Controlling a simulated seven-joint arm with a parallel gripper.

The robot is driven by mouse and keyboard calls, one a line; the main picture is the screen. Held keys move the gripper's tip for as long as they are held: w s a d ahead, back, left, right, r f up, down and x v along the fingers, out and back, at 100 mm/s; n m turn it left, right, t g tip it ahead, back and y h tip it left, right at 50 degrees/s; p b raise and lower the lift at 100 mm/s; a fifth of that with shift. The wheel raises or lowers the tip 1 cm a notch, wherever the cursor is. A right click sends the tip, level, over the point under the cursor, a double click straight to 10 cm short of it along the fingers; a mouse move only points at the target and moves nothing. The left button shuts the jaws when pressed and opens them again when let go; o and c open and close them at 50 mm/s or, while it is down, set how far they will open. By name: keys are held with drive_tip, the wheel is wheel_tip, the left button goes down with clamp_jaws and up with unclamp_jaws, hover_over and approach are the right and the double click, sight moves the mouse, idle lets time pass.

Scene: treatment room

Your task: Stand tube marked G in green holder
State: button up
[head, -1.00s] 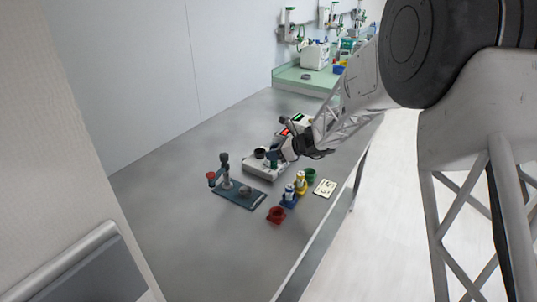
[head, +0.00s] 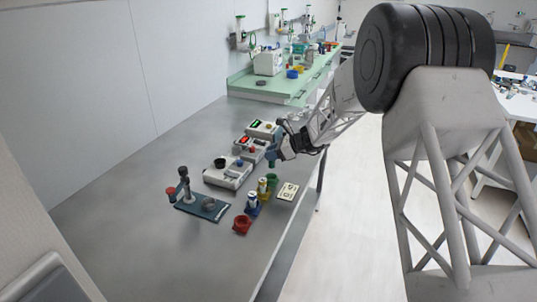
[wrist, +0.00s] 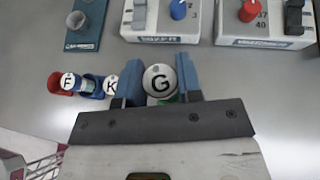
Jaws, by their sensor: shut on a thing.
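My gripper (wrist: 160,85) is shut on the tube marked G (wrist: 160,80), its round white lettered cap showing between the blue fingers in the wrist view. In the head view my gripper (head: 273,157) is above the green holder (head: 271,180); the tube's body is hard to make out there. A sliver of the green holder (wrist: 175,99) shows beside the tube in the wrist view, mostly hidden. Whether the tube's foot touches it I cannot tell. Tubes marked F (wrist: 68,81) and K (wrist: 111,85) stand to the left.
The blue holder (head: 252,209) and yellow holder (head: 264,194) bear tubes; the red holder (head: 241,226) looks empty. A marked card (head: 288,191) lies right of them. White devices (head: 228,173) stand behind, and a dark plate with a stand (head: 205,208) is left. Bare bench lies in front.

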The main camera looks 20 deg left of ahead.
sight(272, 168)
drive_tip(key=shift+f, duration=0.15)
drive_tip(key=shift+f, duration=2.7)
drive_tip(key=shift+f, duration=0.65)
drive_tip(key=o, duration=0.7)
drive_tip(key=v, duration=1.1)
idle(0.9)
drive_tip(key=shift+s, duration=0.1)
idle(0.6)
